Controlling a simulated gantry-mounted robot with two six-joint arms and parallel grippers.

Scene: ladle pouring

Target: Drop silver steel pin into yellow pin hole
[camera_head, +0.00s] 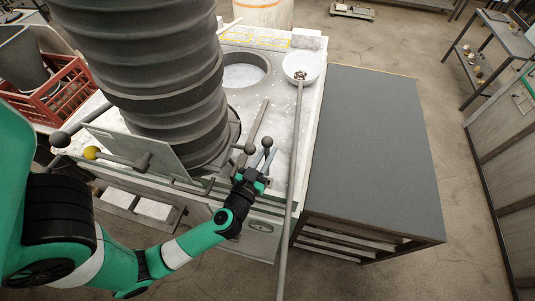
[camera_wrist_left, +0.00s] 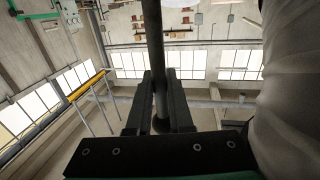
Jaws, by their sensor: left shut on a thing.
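My left gripper (camera_head: 257,178) is shut on the steel pin (camera_head: 266,152), a grey rod with a rounded end, held above the front of the white workbench. In the left wrist view the same pin (camera_wrist_left: 155,55) looks dark and stands between the two fingers of the gripper (camera_wrist_left: 160,105). I cannot make out a yellow pin hole; yellow markings (camera_head: 255,38) show on the far part of the bench top. My right gripper is not in view.
A large dark ribbed column (camera_head: 155,75) stands close left of the gripper. A long-handled ladle (camera_head: 301,68) lies along the right side of the white bench (camera_head: 270,98). A clear grey-topped table (camera_head: 370,150) stands to the right. A red crate (camera_head: 62,95) is at left.

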